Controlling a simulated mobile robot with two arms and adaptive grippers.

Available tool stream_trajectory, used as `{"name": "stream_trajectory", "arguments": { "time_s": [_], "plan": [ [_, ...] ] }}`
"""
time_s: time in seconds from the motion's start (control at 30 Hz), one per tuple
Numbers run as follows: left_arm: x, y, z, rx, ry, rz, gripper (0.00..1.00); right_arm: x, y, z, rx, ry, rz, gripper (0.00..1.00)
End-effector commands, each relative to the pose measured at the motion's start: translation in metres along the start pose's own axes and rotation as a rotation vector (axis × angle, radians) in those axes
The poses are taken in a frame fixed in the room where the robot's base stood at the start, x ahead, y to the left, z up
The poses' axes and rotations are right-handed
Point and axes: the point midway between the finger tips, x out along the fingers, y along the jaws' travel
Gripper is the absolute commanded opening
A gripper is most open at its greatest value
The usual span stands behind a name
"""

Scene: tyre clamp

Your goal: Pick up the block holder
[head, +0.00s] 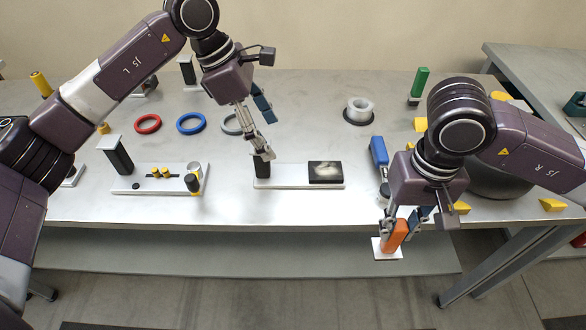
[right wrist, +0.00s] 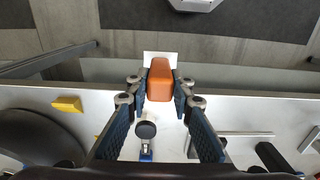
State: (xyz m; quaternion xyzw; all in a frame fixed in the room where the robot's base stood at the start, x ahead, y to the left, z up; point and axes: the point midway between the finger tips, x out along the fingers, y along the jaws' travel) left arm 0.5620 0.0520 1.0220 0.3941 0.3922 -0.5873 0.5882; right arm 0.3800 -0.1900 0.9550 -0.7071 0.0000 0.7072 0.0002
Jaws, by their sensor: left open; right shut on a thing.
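The likely block holder is a white plate (head: 296,184) with an upright black handle at its left end and a black block (head: 325,172), pale-smudged on top, at its right end. It lies on the table near the front edge. My left gripper (head: 264,130) is open, with one fingertip at the top of the black handle; whether they touch is unclear. My right gripper (head: 404,228) is shut on an orange handle (head: 396,236) with a white square plate (head: 386,250) at its end, held beyond the table's front edge. The right wrist view shows the orange handle (right wrist: 161,80) between the fingers (right wrist: 160,88).
Left of the holder is another white plate (head: 150,192) with small yellow and black parts. Red (head: 147,124) and blue (head: 191,123) rings lie behind. A blue-handled tool (head: 378,151) stands right of the holder, near my right arm.

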Motion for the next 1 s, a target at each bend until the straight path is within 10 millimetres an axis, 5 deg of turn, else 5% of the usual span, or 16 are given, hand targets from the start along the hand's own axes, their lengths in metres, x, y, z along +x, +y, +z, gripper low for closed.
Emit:
{"name": "stream_trajectory", "arguments": {
  "time_s": [0.3,1.0],
  "plan": [
    [0.053,-0.002,-0.001,0.000,0.001,-0.006,0.71,0.000,0.000,0.000,0.000,0.000,0.000,0.00],
    [0.114,-0.002,-0.008,-0.002,-0.001,-0.002,0.71,0.000,0.000,0.000,0.000,0.000,0.000,0.00]
  ]
}}
